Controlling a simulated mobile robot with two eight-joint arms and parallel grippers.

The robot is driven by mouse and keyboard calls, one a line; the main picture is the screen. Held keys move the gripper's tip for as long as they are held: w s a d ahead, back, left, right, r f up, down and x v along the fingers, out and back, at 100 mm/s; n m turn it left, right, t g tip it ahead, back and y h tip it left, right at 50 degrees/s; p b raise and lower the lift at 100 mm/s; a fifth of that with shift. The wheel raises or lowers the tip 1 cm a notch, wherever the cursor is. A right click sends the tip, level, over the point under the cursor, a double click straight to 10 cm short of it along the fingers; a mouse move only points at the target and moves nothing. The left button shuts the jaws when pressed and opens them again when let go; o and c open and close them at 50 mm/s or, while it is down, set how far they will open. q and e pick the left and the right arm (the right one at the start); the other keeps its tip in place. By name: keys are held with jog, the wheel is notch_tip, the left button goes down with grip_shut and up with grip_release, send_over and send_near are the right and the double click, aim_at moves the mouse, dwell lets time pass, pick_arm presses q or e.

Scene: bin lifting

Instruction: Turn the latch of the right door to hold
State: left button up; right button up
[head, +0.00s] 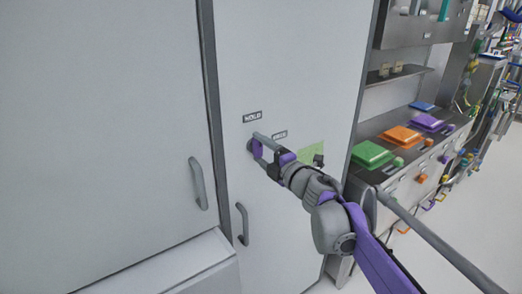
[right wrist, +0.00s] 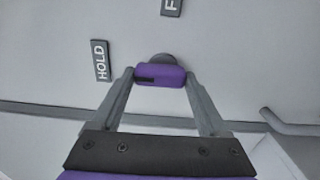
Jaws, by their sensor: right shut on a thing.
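The right door (head: 285,60) is a tall pale panel with a HOLD label (head: 252,117) and a second label (head: 279,134) beside it. In the right wrist view the HOLD label (right wrist: 100,61) is at the left, and the other label (right wrist: 171,6), starting with F, is cut off at the top. The purple latch (head: 257,148) sits just below the labels. My right gripper (head: 258,149) is shut on it. In the right wrist view the fingers hold the latch (right wrist: 160,76) at its two ends, with its round grey base behind. My left gripper is out of view.
The left door (head: 100,110) has a grey handle (head: 198,183). Another handle (head: 242,224) is low on the right door. A green note (head: 311,153) is behind my right arm. A counter with colored lidded boxes (head: 400,139) stands at the right. Open floor shows at lower right.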

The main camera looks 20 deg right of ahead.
jog(key=o, duration=1.2)
jog(key=shift+o, duration=0.2)
jog(key=shift+s, duration=0.1)
jog(key=b+v, duration=0.1)
jog(key=v, duration=0.9)
jog(key=shift+s, duration=0.3)
jog(key=shift+d, duration=0.2)
